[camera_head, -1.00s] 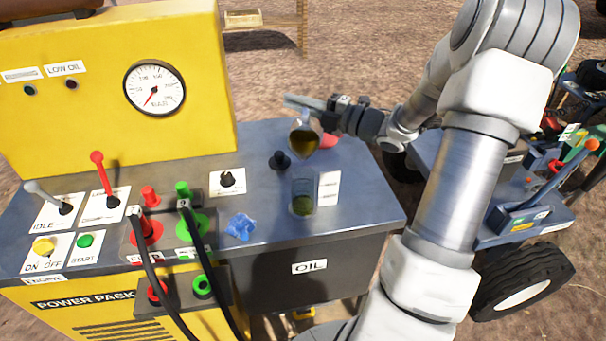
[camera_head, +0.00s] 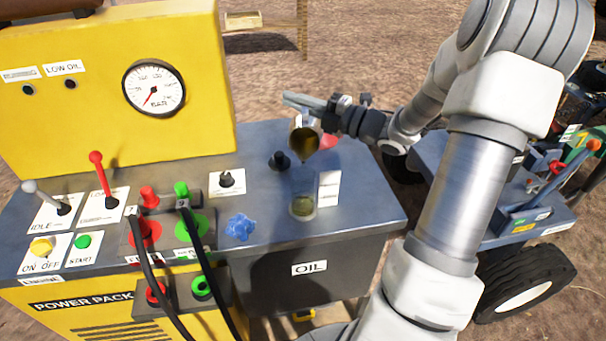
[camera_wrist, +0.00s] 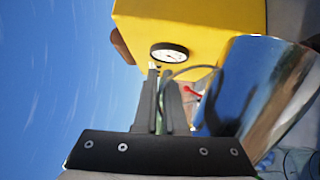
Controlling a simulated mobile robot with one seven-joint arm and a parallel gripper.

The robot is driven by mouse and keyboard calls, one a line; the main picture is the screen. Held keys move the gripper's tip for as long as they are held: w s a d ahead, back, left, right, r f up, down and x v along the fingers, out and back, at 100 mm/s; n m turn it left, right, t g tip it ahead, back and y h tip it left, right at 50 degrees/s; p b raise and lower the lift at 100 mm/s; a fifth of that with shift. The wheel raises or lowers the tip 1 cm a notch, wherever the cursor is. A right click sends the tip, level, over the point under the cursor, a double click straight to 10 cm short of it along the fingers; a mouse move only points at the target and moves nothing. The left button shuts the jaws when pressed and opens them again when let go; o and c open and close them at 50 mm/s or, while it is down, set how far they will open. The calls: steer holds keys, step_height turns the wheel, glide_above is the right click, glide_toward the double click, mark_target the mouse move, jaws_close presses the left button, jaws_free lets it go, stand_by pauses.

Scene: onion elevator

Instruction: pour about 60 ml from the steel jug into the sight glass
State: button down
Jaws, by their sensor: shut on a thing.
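The steel jug (camera_head: 305,143) is tilted in the head view, its mouth turned toward the camera with amber oil inside. Its lip is above the sight glass (camera_head: 303,207), a clear upright cup on the bench with some yellow-green oil low in it. A thin dark trace shows at the lip; I cannot tell whether a stream reaches the glass. My gripper (camera_head: 318,106) is shut on the jug, behind and above its mouth. In the wrist view the jug's shiny wall (camera_wrist: 250,85) is right of my gripper's fingers (camera_wrist: 160,85); the exact grip is partly hidden.
A white marked card (camera_head: 329,188) stands right beside the glass. A yellow panel with a gauge (camera_head: 154,89) rises behind left. Hoses and levers crowd the left.

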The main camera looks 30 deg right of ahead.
mark_target(297, 116)
steer(key=shift+s+a+f+n+y+b, duration=0.25)
steer(key=shift+n+b, duration=0.25)
steer(key=shift+b, duration=0.75)
steer(key=shift+s+a+n+y+b, duration=0.15)
steer(key=shift+s+n+b, duration=0.3)
steer(key=shift+b, duration=0.75)
stand_by(0.4)
steer(key=shift+s+a+r+n+b, duration=0.1)
steer(key=shift+n+b, duration=0.15)
steer(key=shift+b, duration=0.25)
steer(key=p, duration=0.1)
steer(key=r+p, duration=0.1)
steer(key=p, duration=0.1)
steer(key=shift+w+d+m, duration=0.2)
steer(key=shift+w+m, duration=0.2)
steer(key=p, duration=0.2)
steer(key=w+m+p, duration=0.1)
steer(key=p, duration=0.1)
steer(key=shift+d+r+h, duration=0.2)
steer(key=shift+d+h, duration=0.15)
steer(key=shift+h, duration=0.05)
steer(key=shift+w+d+f+m+g, duration=0.2)
steer(key=shift+w+f+m, duration=0.2)
steer(key=shift+f+m, duration=0.15)
steer(key=shift+w+d+f+m+g, duration=0.1)
steer(key=shift+w+d+f+m, duration=0.1)
steer(key=shift+w+f+m, duration=0.35)
steer(key=shift+s+f, duration=0.1)
steer(key=shift+s, duration=0.15)
